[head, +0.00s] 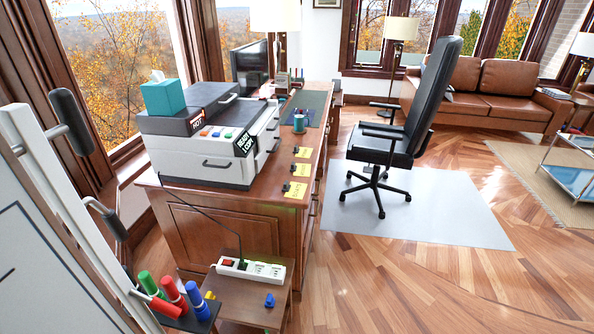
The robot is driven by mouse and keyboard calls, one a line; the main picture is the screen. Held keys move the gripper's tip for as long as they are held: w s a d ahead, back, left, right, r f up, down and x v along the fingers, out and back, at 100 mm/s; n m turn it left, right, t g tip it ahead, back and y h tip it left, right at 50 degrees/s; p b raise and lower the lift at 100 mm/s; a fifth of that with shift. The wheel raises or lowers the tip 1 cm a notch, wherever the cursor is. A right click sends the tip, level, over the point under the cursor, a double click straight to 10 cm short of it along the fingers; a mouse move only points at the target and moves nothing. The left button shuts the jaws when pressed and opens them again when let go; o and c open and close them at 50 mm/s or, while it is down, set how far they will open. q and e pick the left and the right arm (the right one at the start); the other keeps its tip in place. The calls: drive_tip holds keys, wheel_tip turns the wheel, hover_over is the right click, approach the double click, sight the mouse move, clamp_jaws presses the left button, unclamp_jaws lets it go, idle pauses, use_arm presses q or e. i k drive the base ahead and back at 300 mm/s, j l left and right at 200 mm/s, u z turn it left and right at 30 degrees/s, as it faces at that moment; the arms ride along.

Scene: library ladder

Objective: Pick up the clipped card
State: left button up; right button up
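Three yellow cards lie in a row along the right edge of the wooden desk, each with a small dark clip-like piece on or beside it. The far card (303,152) is nearest the mug, the middle card (301,170) lies just in front of it, and the near card (296,190) is closest to the desk's front corner. The near card seems to carry writing too small to read. I cannot tell which one is the clipped card. Neither of my grippers shows in the head view.
A white printer (205,150) with a teal tissue box (163,96) on top fills the desk's left side. A low wooden stand (235,299) with a power strip (250,269) stands in front. An office chair (385,145) stands right of the desk. Wooden floor (400,270) is open at right.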

sight(299, 170)
drive_tip(key=i+l+u, duration=0.45)
drive_tip(key=l, duration=0.25)
drive_tip(key=i+l+u, duration=0.2)
drive_tip(key=l, duration=0.2)
drive_tip(key=i+l+u, duration=0.3)
drive_tip(key=l, duration=0.5)
drive_tip(key=i+l+u, duration=0.3)
drive_tip(key=l, duration=0.55)
drive_tip(key=i+l+u, duration=0.35)
drive_tip(key=l, duration=0.6)
drive_tip(key=i+l+u, duration=0.1)
drive_tip(key=l+u, duration=0.2)
drive_tip(key=l, duration=0.65)
drive_tip(key=l+u, duration=0.3)
drive_tip(key=l, duration=0.65)
